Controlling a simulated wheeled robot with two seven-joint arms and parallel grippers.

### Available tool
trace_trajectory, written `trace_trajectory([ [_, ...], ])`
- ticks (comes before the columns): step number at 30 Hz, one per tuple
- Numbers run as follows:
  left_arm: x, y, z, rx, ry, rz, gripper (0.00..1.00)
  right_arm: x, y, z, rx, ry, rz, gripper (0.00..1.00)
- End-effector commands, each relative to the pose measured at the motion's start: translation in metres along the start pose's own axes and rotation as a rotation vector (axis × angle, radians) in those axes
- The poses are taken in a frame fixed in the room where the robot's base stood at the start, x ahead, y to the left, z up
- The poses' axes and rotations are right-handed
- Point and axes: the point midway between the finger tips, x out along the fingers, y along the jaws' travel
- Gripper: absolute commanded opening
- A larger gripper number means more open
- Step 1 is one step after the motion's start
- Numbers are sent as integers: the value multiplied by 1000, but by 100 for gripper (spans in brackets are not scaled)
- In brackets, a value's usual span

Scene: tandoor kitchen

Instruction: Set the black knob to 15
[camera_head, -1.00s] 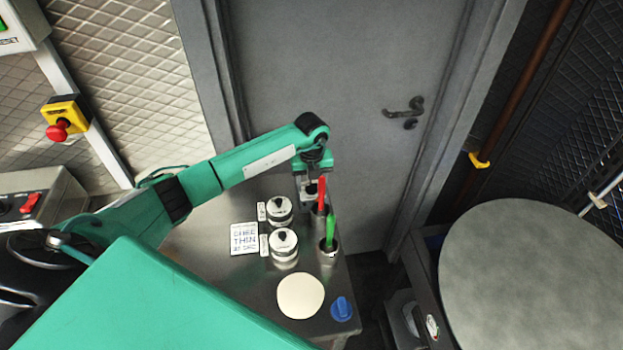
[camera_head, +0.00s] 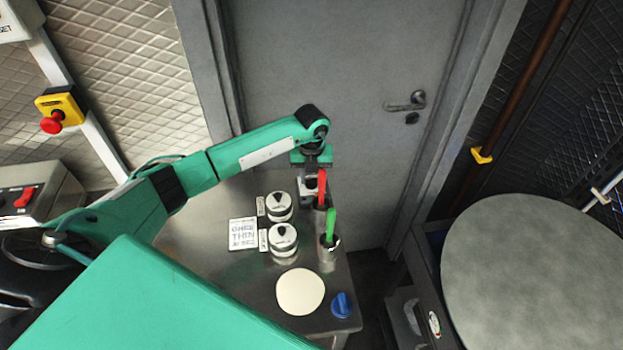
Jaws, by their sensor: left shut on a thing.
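A black knob (camera_head: 3,202) shows only in part at the left picture edge, on a steel control box (camera_head: 62,185) beside a red switch. Its pointer and any scale marks cannot be read. My left gripper (camera_head: 308,193) is far from it, pointing down at the back of the steel table (camera_head: 205,225). My right gripper is not in view.
On the table are jars (camera_head: 283,242), a green-handled tool (camera_head: 330,226) in a steel cup, a label card (camera_head: 243,234), a pale round disc (camera_head: 300,291) and a blue knob-like piece (camera_head: 342,304). A red emergency button (camera_head: 51,121) is on the left wall. A large round plate (camera_head: 535,265) is right.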

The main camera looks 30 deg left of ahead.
Motion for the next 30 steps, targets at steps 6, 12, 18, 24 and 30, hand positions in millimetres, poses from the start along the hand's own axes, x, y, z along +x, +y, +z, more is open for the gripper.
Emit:
trace_trajectory([
  [6,4,0,2,181,-5,0,10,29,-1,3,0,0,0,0],
  [12,4,0,1,347,-5,-1,10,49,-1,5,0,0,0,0],
  [18,2,0,1,481,-5,0,10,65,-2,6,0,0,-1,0],
  [24,1,0,1,570,-4,-1,10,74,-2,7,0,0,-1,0],
  [30,-1,0,1,613,-4,0,10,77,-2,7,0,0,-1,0],
])
